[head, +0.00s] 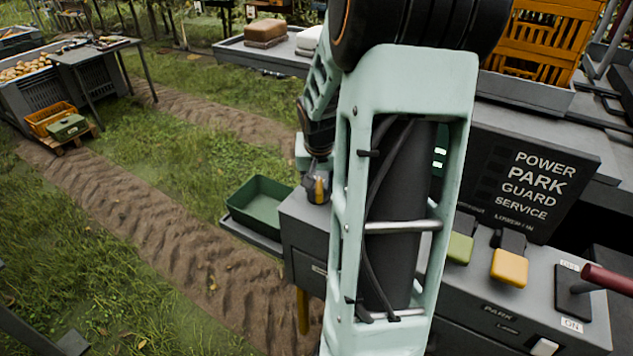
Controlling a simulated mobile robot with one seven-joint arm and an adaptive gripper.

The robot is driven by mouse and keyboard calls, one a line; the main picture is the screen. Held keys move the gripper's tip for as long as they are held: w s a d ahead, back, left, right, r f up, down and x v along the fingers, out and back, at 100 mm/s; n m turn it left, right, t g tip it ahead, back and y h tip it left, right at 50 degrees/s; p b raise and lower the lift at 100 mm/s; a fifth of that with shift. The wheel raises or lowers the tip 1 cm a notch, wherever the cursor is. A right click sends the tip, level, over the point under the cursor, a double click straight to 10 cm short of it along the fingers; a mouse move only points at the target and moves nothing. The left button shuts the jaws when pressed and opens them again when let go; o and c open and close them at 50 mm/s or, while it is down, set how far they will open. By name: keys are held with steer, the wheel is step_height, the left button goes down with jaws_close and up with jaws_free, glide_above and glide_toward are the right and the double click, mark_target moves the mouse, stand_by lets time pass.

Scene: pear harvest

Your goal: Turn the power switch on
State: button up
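A lever switch with a red handle (607,280) stands at the right end of the grey control console (490,320). Its dark plate (572,295) has a label above that is hard to read and an "ON" label below. A black sign (535,185) reads POWER, PARK, GUARD, SERVICE. My gripper (318,188) seems to be at the console's left end, well away from the red handle, mostly hidden; its fingers are not clear.
A yellow paddle (509,268) and an olive-green paddle (459,248) are on the console. My pale green arm link hides its middle. A green bin (262,203) sits left of the console. An orange crate (545,45) stands behind. Grass and a dirt track lie left.

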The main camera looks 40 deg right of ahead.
jaws_close()
stand_by(0.3)
steer(key=shift+f+b, duration=0.15)
steer(key=shift+b, duration=0.3)
steer(key=b, duration=0.1)
steer(key=m+b, duration=0.1)
steer(key=b, duration=0.1)
steer(key=shift+w+f+m, duration=0.15)
steer(key=shift+f+m, duration=0.1)
steer(key=shift+m, duration=0.05)
steer(key=m+h+b, duration=0.1)
steer(key=m+b, duration=0.1)
steer(key=b, duration=0.2)
steer(key=shift+w+a+g, duration=0.1)
steer(key=shift+g, duration=0.3)
steer(key=m+g+b, duration=0.1)
steer(key=m+b, duration=0.2)
steer(key=shift+r+m+h+b, duration=0.15)
steer(key=shift+m+h+b, duration=0.15)
steer(key=shift+b, duration=0.1)
steer(key=m+g, duration=0.1)
steer(key=m, duration=0.1)
steer(key=m+g+b, duration=0.1)
steer(key=m, duration=0.1)
steer(key=shift+w+r+m, duration=0.1)
steer(key=shift+r+m, duration=0.1)
steer(key=shift+m, duration=0.2)
